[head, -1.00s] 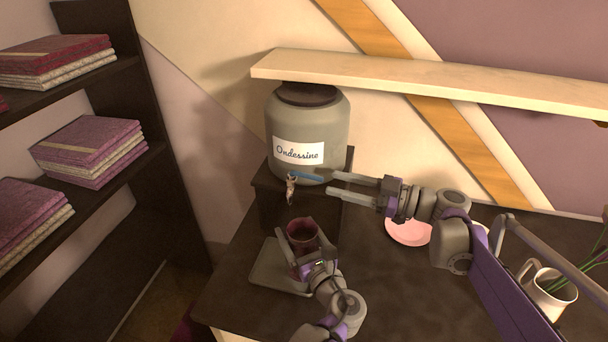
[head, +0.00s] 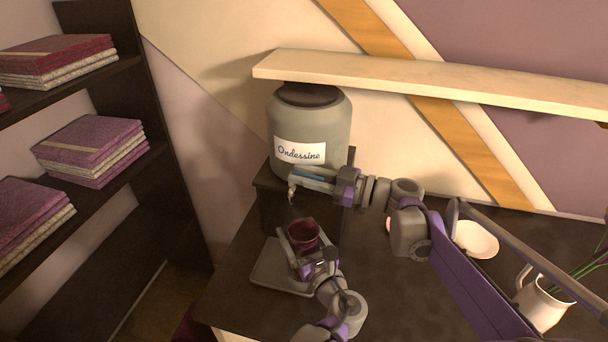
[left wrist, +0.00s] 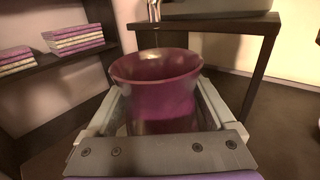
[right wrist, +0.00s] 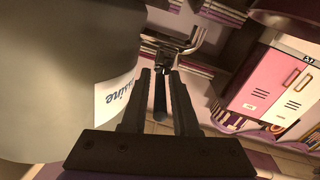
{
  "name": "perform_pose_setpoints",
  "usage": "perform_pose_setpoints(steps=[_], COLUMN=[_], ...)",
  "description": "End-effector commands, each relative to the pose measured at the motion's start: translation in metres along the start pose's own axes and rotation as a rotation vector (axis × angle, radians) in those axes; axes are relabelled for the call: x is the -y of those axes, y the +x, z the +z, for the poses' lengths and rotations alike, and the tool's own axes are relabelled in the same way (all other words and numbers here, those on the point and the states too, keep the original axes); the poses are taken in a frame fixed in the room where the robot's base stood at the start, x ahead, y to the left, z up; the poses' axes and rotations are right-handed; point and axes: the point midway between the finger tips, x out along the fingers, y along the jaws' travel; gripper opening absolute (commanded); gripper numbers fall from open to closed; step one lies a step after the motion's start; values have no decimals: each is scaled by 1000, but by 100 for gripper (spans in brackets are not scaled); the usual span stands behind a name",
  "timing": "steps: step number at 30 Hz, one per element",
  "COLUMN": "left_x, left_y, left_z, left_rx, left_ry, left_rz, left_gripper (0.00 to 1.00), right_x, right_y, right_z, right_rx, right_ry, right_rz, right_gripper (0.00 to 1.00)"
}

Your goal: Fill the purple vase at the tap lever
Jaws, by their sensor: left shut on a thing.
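The purple vase (head: 304,236) stands upright over a grey tray (head: 262,272), below the tap spout (head: 291,191). My left gripper (head: 302,254) is shut around its sides; the vase also fills the left wrist view (left wrist: 158,92). The tap belongs to a large grey jar (head: 325,120) labelled "Ondessine". Whether liquid runs is unclear.
The jar stands on a dark riser (head: 272,212) under a pale shelf (head: 420,82). A pale plate (head: 476,239) and a white jug with stems (head: 541,304) are to the right. A dark bookcase (head: 160,130) stands on the left.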

Motion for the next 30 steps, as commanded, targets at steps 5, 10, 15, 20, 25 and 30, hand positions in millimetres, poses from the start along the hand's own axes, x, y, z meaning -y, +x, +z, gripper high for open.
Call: perform_pose_setpoints(steps=[5,10,15,20,25,30], left_x=[0,0,0,0,0,0], left_y=[0,0,0,0,0,0], left_z=[0,0,1,1,1,1], left_rx=[1,1,1,1,1,1], left_ry=[0,0,0,0,0,0], left_rz=[0,0,0,0,0,0], left_gripper=[0,0,0,0,0,0], right_x=[0,0,-1,-1,-1,-1], right_y=[0,0,0,0,0,-1], right_z=[0,0,0,0,-1,-1], right_rx=[0,0,-1,-1,-1,-1], right_ry=[0,0,0,0,0,0], right_rz=[0,1,2,2,3,3], right_gripper=[0,0,0,0,0,0])
